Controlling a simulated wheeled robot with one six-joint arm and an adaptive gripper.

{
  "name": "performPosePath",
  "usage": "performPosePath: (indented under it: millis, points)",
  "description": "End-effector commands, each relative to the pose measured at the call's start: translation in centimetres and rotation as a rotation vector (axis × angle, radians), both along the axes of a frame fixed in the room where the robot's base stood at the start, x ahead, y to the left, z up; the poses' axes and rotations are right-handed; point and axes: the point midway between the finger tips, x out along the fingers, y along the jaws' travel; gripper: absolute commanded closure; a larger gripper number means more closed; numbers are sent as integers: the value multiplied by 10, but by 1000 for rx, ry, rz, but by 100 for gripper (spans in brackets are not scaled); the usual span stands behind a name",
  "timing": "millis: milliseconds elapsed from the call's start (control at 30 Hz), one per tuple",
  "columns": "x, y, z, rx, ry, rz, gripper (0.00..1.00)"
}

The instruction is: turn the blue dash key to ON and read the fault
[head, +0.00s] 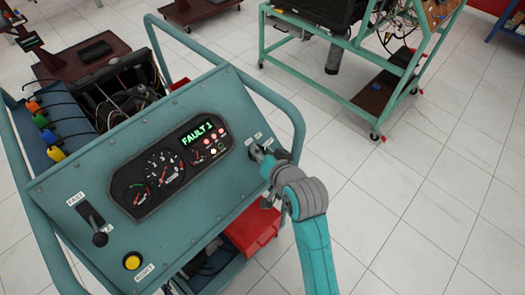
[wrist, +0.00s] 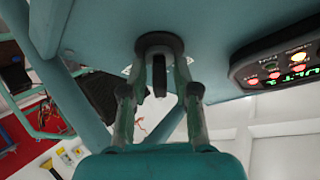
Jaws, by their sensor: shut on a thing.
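The teal dash panel (head: 190,225) of an engine trainer fills the middle of the head view. Its black gauge cluster (head: 128,195) has a lit green display (head: 199,133) that reads "FAULT 1", with several small lamps below it. My gripper (head: 260,154) is at the key switch on the panel's right end. In the wrist view, the gripper's fingers (wrist: 160,95) are around the dash key (wrist: 160,76), which looks dark there in a round dark collar. The gripper is shut on it. Small labels around the switch are too small to read, and my gripper hides the key in the head view.
A throttle lever (head: 93,222) and a yellow reset button (head: 132,261) sit at the panel's left. A tubular frame (head: 283,108) borders the panel. A red box (head: 252,229) is below. Another green engine stand (head: 345,96) stands behind; tiled floor at right is clear.

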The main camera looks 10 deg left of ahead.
Motion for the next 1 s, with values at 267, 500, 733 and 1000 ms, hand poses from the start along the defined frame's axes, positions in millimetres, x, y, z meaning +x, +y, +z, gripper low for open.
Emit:
performPosePath:
  millis: [267, 500, 733, 1000]
  points:
    - [0, 0, -1, 2, 6, -6, 100]
    - [0, 0, -1, 2, 6, -5, 62]
    - [0, 0, 0, 2, 5, -5, 62]
    - [-19, -13, 12, 3, 3, -7, 62]
